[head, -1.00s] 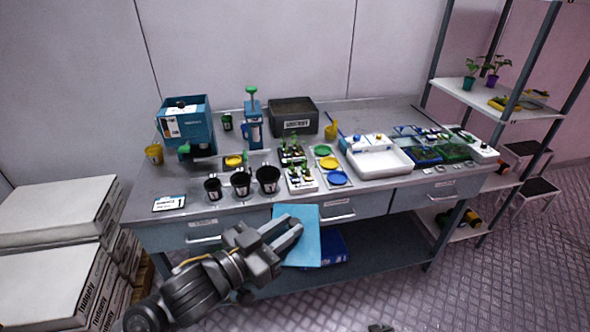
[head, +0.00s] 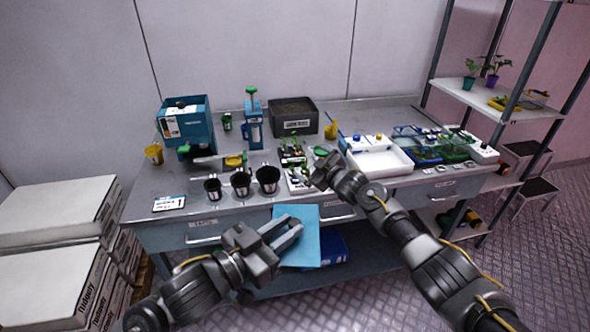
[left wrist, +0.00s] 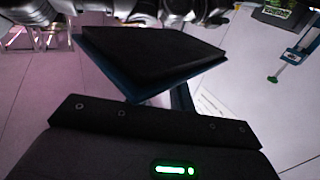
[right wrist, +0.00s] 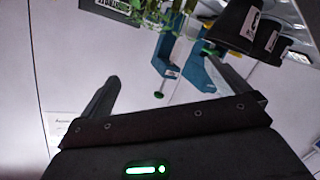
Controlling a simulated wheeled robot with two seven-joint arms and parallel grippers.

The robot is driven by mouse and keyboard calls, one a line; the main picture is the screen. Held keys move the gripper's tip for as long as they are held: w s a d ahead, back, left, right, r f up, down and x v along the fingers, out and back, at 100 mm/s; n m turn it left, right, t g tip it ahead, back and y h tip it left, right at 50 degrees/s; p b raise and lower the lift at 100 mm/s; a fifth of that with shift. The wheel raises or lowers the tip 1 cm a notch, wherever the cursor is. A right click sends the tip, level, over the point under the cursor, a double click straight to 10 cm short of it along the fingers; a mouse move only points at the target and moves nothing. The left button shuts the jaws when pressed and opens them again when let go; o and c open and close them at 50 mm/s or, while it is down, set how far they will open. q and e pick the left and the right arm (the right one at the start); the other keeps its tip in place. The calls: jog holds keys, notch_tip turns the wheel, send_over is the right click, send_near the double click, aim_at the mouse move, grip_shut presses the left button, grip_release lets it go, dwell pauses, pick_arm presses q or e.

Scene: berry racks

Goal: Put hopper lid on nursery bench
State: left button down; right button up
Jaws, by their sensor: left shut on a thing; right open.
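The hopper lid (head: 303,242) is a flat light-blue panel in front of the bench's front edge. My left gripper (head: 290,232) is shut on it; the lid is tilted. In the left wrist view the lid (left wrist: 150,60) looks dark with a blue edge and hides much of the fingers. The nursery bench (head: 240,205) is a grey table with drawers. A blue hopper machine (head: 188,122) stands at its back left. My right gripper (head: 322,170) is open and empty above the middle of the bench; both fingers show in the right wrist view (right wrist: 170,78).
Black pots (head: 241,184) stand near the front. A seedling tray (head: 300,180), a white basin (head: 380,162) and a grey soil box (head: 293,117) are also on the bench. Bare top lies around the label card (head: 169,203). Stacked boxes (head: 50,270) stand left; a shelf rack (head: 500,100) stands right.

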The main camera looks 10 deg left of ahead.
jog(key=s+a+r+n+g+y, duration=0.15)
jog(key=a+r+n, duration=0.3)
jog(key=r, duration=0.55)
jog(key=s+a+r+n+g+y, duration=0.1)
jog(key=s+a+r+n+y, duration=0.15)
jog(key=a+r, duration=0.55)
jog(key=s+a+r+n+g, duration=0.3)
jog(key=s+a+r+n, duration=0.1)
jog(key=s+r+n, duration=0.35)
jog(key=s+a+r+n+g, duration=0.4)
jog(key=s+r+n, duration=0.25)
jog(key=s, duration=0.25)
pick_arm(q)
jog(key=shift+a, duration=0.1)
jog(key=shift+s, duration=0.15)
jog(key=shift+w, duration=0.25)
jog(key=shift+s, duration=0.2)
pick_arm(e)
jog(key=n+g+h, duration=0.2)
jog(key=g+h, duration=0.1)
jog(key=h, duration=1.1)
send_over(295, 219)
notch_tip(295, 219, down, 11)
pick_arm(q)
jog(key=shift+w, duration=0.1)
pick_arm(e)
jog(key=f, duration=0.8)
jog(key=w+f, duration=0.1)
jog(key=f, duration=0.3)
jog(key=shift+c, duration=0.4)
